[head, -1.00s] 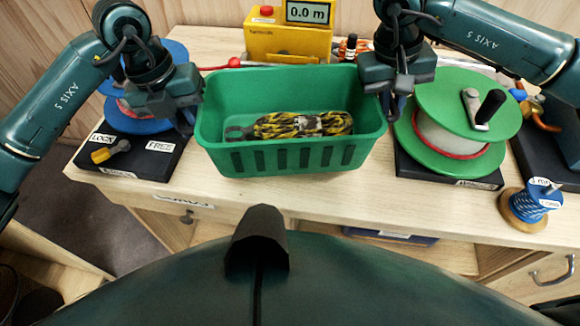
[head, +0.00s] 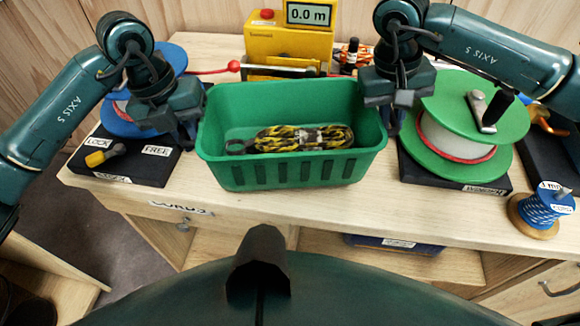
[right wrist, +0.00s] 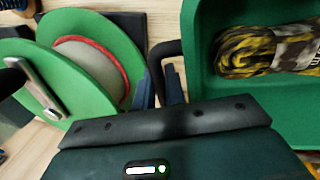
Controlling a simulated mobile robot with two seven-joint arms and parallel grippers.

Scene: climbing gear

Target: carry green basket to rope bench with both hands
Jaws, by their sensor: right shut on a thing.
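The green basket (head: 290,170) is upright at the middle of the wooden bench in the head view. A black and yellow rope bundle (head: 303,138) with a grey metal piece at its left end lies inside. My right gripper (head: 392,118) is at the basket's right end, shut on its dark handle (right wrist: 166,50), which shows between the fingers in the right wrist view. My left gripper (head: 188,130) is at the basket's left end; its fingertips and any handle there are hidden or too dark to tell. I cannot tell whether the basket's bottom touches the bench.
A yellow measuring box (head: 285,45) stands behind the basket. A green spool (head: 465,125) is close on the right, a blue reel (head: 120,122) on a black LOCK/FREE base on the left. A small blue cord spool (head: 540,210) stands at the front right. A bare bench strip (head: 300,205) lies in front.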

